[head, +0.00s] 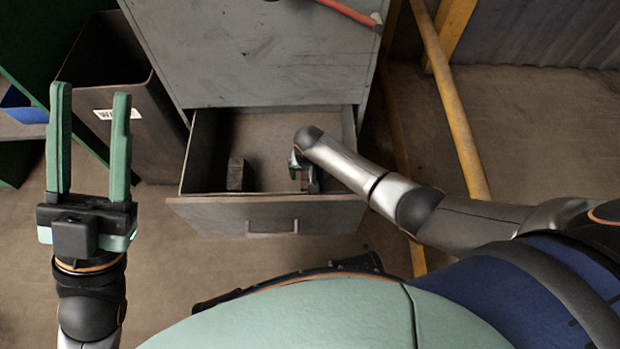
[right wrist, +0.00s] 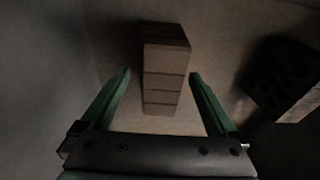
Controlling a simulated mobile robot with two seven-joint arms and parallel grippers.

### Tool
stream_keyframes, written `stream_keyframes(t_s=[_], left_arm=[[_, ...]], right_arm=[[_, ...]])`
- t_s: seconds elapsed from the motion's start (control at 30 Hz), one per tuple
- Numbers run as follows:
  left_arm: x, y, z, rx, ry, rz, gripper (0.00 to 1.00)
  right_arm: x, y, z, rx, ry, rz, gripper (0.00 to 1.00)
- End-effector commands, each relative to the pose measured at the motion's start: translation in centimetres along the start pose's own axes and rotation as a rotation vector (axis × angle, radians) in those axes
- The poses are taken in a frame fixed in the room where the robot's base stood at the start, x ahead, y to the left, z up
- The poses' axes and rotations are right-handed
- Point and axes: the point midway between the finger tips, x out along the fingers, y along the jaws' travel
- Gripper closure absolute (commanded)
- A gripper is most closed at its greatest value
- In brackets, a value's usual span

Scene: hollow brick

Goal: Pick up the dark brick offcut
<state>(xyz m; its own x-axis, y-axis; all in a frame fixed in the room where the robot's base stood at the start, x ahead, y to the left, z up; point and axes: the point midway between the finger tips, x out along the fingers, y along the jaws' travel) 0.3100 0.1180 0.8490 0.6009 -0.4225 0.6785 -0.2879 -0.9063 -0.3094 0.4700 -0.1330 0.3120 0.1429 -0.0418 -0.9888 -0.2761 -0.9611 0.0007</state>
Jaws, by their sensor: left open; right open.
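My right gripper (head: 303,176) is down inside the open drawer (head: 270,215), mostly hidden by its own arm. In the right wrist view its open fingers (right wrist: 160,76) stand on either side of a brown block (right wrist: 165,75) with cross lines and a dark far end. Gaps show between block and fingers. A second, dark block (right wrist: 280,75) with hole-like dark patches lies to the right in that view. The head view shows one brown block (head: 235,174) in the drawer's left part. I cannot tell which block is the offcut. My left gripper (head: 92,150) is open and empty, left of the drawer.
The drawer belongs to a grey metal cabinet (head: 255,60); its walls surround my right gripper. A red-handled tool (head: 348,10) lies on top. A dark bin (head: 140,130) stands at left. Yellow bars (head: 455,110) stand at right. Floor is bare in front of the drawer.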

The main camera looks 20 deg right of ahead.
Motion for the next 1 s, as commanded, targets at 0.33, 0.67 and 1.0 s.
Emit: stream_keyframes(t_s=[0.33, 0.67, 1.0], left_arm=[[0.04, -0.08, -0.01, -0.001, 0.001, -0.005, 0.50], [0.05, -0.11, -0.02, -0.001, 0.001, -0.007, 0.50], [0.04, -0.12, -0.01, 0.000, 0.001, -0.007, 0.50]], right_arm=[[-0.01, -0.03, -0.02, 0.000, 0.001, -0.001, 0.21], [-0.02, -0.04, -0.02, 0.000, 0.001, -0.001, 0.58], [-0.01, -0.04, -0.02, 0.000, 0.001, -0.001, 0.97]])
